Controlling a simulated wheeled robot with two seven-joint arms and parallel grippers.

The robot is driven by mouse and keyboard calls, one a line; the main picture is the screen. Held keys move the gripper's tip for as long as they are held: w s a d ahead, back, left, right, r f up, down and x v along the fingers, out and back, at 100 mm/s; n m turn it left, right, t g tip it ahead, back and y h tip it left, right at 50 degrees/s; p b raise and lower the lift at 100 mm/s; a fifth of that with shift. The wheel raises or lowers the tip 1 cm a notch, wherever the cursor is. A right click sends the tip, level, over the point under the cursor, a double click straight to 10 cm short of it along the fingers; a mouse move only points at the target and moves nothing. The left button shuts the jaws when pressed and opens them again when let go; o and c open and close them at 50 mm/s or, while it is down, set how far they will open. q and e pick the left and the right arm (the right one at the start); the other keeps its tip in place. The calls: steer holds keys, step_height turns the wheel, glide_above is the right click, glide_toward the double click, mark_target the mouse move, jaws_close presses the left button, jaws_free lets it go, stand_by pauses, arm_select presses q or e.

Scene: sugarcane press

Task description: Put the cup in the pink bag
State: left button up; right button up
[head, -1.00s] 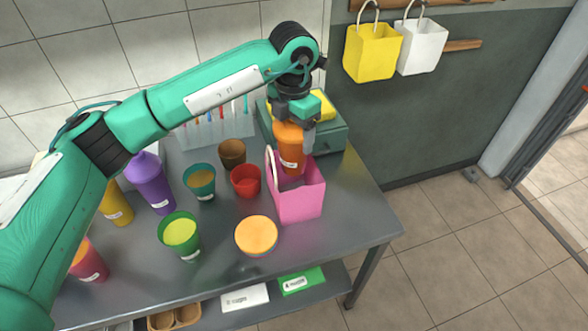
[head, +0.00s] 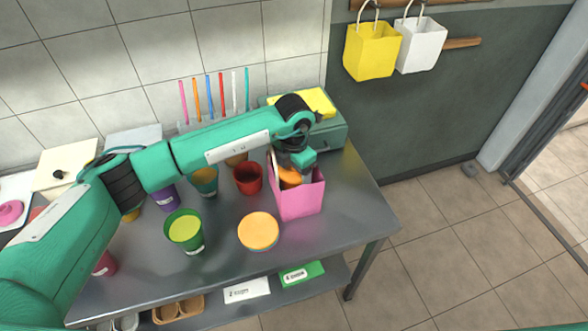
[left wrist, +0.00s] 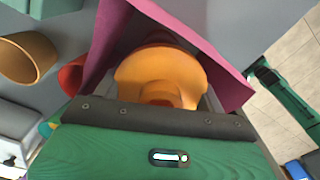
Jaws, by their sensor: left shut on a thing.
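The orange cup with its domed lid (head: 289,178) is inside the pink bag (head: 299,203), mostly hidden by the bag's walls. My left gripper (head: 292,172) points down into the bag's opening and is shut on the cup. In the left wrist view, the cup's orange lid (left wrist: 160,77) fills the middle, between the pink bag's walls (left wrist: 215,58). The fingertips and the cup's base are hidden, so I cannot tell whether the cup touches the bag's floor. My right gripper is not in view.
A red cup (head: 248,179) stands close left of the bag. A green cup (head: 185,231) and an orange-topped round container (head: 258,231) stand in front. A teal box (head: 330,134) is behind. Yellow (head: 371,50) and white (head: 421,46) bags hang on the wall.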

arm_select(q)
steer(key=o, duration=1.6)
steer(key=shift+f, duration=0.1)
steer(key=shift+r, duration=0.25)
steer(key=shift+r+b, duration=1.3)
steer(key=shift+r, duration=4.6)
